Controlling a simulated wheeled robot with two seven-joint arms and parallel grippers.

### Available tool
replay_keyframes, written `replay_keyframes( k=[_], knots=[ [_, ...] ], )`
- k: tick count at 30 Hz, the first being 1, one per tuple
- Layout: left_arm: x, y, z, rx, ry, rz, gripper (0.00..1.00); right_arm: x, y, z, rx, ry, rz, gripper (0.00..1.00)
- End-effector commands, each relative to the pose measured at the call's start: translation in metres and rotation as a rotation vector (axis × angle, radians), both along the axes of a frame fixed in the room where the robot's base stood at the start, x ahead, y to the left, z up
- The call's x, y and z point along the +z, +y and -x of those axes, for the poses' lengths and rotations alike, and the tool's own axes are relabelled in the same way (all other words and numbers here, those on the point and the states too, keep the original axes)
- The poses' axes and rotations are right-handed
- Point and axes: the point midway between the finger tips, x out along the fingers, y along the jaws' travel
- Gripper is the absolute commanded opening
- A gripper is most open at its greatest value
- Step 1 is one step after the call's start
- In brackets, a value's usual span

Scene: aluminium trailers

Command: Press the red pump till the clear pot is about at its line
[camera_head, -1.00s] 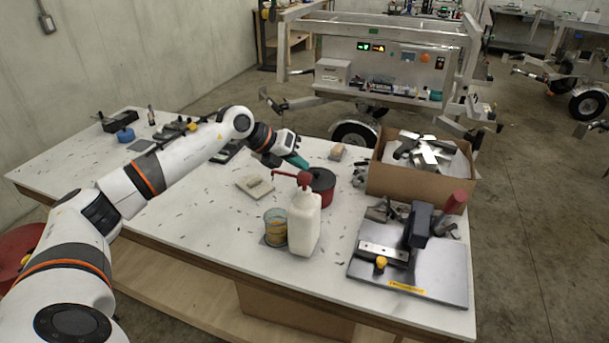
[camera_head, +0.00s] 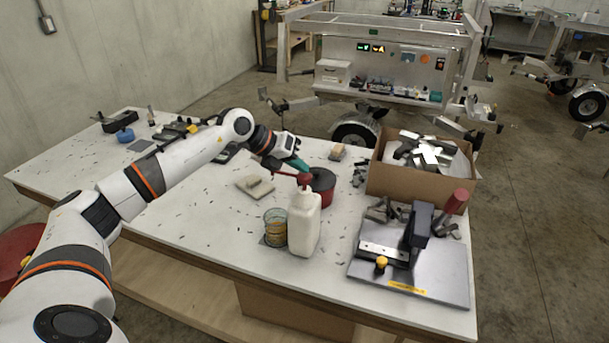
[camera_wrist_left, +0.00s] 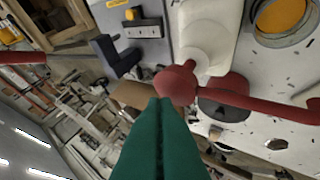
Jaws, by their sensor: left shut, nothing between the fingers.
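The red pump (camera_head: 305,180) sits on a white bottle (camera_head: 304,222) near the table's front edge, its spout pointing left. The clear pot (camera_head: 275,227) stands left of the bottle, under the spout's side, with yellow-orange contents. The pot also shows in the left wrist view (camera_wrist_left: 282,18); its fill line cannot be made out. My left gripper (camera_head: 300,165) has green fingers, shut and empty, just above the pump head. In the left wrist view the fingertips (camera_wrist_left: 160,101) overlap the edge of the pump head (camera_wrist_left: 176,83); contact cannot be told. My right gripper is out of view.
A red round container (camera_head: 321,190) stands right behind the bottle. A cardboard box (camera_head: 405,183) of metal parts is at the back right. A grey plate with a clamp fixture (camera_head: 440,283) lies right of the bottle. The table (camera_head: 190,225) left of the pot is mostly clear.

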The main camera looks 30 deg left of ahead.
Motion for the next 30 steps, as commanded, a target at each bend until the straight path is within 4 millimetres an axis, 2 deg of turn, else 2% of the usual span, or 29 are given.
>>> replay_keyframes(
  k=[30],
  knots=[
    [-0.012, 0.000, 0.000, -0.001, 0.002, 0.000, 0.00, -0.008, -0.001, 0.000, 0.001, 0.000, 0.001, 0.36]
  ],
)
